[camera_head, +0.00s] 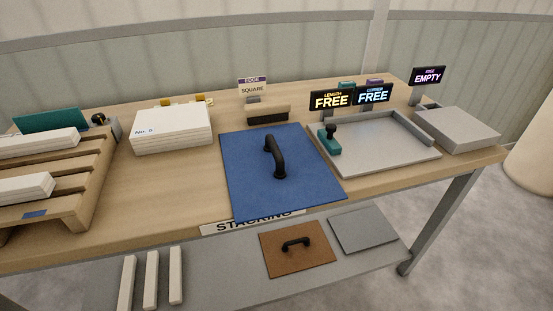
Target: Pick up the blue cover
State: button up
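The blue cover (245,178) is a flat blue panel near the middle of the wooden table, with its near edge at the table's front edge by the STACKING label. A black arched handle (280,160) stands up from its middle. Nothing lies on the cover besides its handle. What is under it is hidden. My gripper is not in view.
A white stack (172,132) stands left of the cover, and a slatted wooden pallet (85,190) farther left. A grey tray (385,160) with a teal knobbed tool (329,140) is close on the right. A brown board (285,262) with a black handle lies on the lower shelf.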

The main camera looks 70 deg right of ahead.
aim_at(278, 171)
jog(key=k+l+u, duration=0.1)
jog(key=u, duration=0.25)
jog(key=k+l+u, duration=0.15)
jog(key=u, duration=0.2)
jog(key=k+l+u, duration=0.25)
jog(key=k, duration=0.4)
jog(key=k+u, duration=0.2)
jog(key=k, duration=0.4)
jog(key=k+l, duration=0.15)
jog(key=k, duration=1)
jog(key=l+u, duration=0.05)
